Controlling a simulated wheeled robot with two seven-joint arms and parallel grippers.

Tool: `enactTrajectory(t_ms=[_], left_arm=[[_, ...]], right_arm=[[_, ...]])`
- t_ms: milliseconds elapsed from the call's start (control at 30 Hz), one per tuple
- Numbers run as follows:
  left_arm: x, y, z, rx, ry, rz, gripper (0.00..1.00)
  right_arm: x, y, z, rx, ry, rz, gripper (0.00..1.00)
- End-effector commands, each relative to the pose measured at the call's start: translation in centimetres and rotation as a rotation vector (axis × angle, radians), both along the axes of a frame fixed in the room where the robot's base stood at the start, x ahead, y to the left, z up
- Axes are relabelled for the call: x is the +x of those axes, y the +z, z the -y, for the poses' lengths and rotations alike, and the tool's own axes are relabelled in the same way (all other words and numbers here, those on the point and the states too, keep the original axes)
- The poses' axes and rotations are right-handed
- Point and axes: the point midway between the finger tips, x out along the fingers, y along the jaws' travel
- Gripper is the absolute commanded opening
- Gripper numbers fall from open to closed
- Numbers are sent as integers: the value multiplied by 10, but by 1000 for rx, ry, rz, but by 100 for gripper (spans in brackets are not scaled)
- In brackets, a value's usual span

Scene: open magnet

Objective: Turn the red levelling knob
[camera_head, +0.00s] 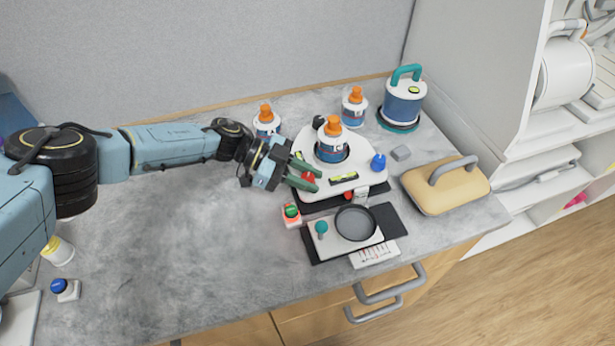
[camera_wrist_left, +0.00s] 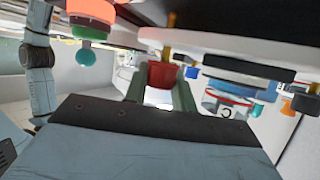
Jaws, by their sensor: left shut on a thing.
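The red levelling knob (camera_head: 308,177) is at the left front corner of the white levelling plate (camera_head: 362,172). My left gripper (camera_head: 306,176) comes in from the left with its two green fingers around the knob, shut on it. In the left wrist view the red knob (camera_wrist_left: 170,75) sits between the fingers, with a brass stem beside it. The plate also carries a blue knob (camera_head: 378,162) at its right, a black knob (camera_head: 319,121) at the back, yellow-green level vials (camera_head: 344,178) and an orange-capped bottle (camera_head: 333,140). My right gripper is not in view.
Orange-capped bottles (camera_head: 354,107) stand behind the plate, near a blue-white canister (camera_head: 403,103) with a teal handle. A yellow handled block (camera_head: 446,187) lies to the right. In front are a red-and-green button (camera_head: 291,214) and a round grey dish (camera_head: 355,223). The left-front counter is largely clear.

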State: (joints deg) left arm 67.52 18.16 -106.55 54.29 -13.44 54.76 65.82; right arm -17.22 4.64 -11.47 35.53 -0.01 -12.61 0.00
Motion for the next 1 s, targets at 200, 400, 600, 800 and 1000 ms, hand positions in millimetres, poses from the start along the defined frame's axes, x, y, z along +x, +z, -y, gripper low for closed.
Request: enactTrajectory(t_ms=[200, 400, 600, 800, 1000], left_arm=[[0, -1, 0, 0, -1, 0, 35], [0, 0, 0, 0, 0, 0, 48], [0, 0, -1, 0, 1, 0, 48], [5, 9, -23, 1, 4, 2, 48], [15, 27, -64, 0, 5, 2, 48]], right_arm=[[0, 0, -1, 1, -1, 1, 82], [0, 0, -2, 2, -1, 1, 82], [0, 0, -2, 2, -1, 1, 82], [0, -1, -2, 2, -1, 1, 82], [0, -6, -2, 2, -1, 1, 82]])
